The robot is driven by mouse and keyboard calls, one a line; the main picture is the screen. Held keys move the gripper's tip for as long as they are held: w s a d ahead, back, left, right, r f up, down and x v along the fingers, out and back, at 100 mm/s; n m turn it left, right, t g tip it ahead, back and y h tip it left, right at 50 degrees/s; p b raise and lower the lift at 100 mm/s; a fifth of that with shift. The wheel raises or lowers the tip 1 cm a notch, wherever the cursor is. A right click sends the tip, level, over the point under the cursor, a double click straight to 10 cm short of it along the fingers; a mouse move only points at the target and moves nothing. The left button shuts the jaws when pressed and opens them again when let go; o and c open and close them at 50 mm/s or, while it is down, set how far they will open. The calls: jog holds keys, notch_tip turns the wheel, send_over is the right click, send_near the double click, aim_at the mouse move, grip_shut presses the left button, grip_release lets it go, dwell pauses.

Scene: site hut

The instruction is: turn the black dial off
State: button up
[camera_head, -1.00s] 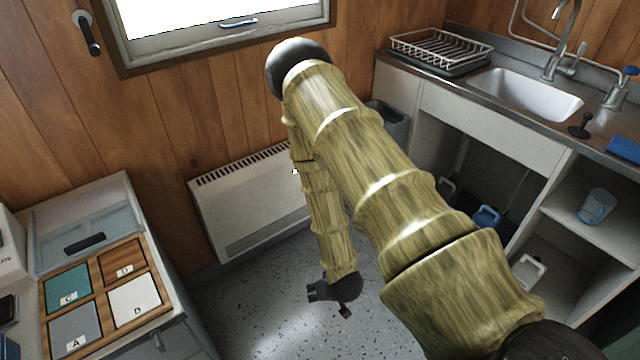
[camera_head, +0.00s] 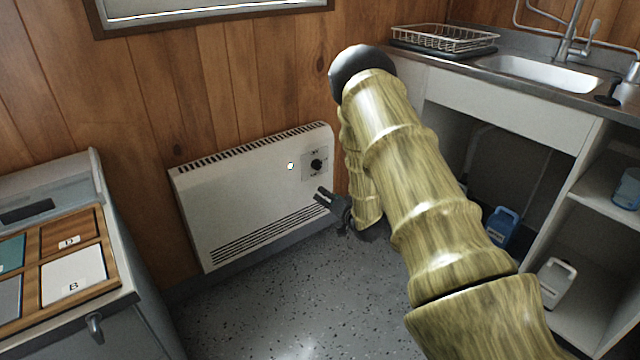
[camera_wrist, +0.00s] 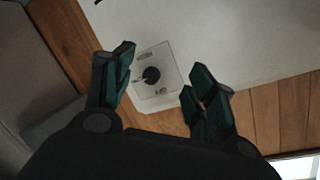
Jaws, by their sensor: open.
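The black dial (camera_head: 316,165) sits on a light square plate at the right end of the white wall heater (camera_head: 240,200). In the wrist view the dial (camera_wrist: 151,75) shows between my two fingers, beyond their tips, with small markings on its plate. My gripper (camera_head: 322,200) is open and empty, just below the dial in the head view. In the wrist view its fingertips (camera_wrist: 163,62) are spread to either side of the plate. No contact with the dial shows. The dial's exact pointer setting is too small to read.
A cabinet with a lettered wooden board (camera_head: 112,262) stands at the left. A sink counter (camera_head: 520,82) with open shelves, a blue jug (camera_head: 502,226) and a white jug (camera_head: 555,283) is at the right. The speckled floor (camera_head: 290,310) before the heater is clear.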

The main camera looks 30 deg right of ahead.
jog(key=t+b, duration=0.2)
jog(key=b, duration=0.2)
send_near(318, 167)
jog(key=s, duration=0.2)
jog(key=w+b, duration=0.2)
jog(key=w, duration=0.2)
jog(key=w+b, duration=0.1)
jog(key=w, duration=0.4)
jog(key=shift+w+d+f+b, duration=0.15)
jog(key=shift+d+f+b, duration=0.05)
jog(key=shift+b, duration=0.2)
jog(key=shift+w+r+m, duration=0.1)
jog(key=shift+w+m, duration=0.2)
jog(key=shift+w, duration=0.45)
jog(key=c, duration=1)
jog(key=shift+c, duration=0.2)
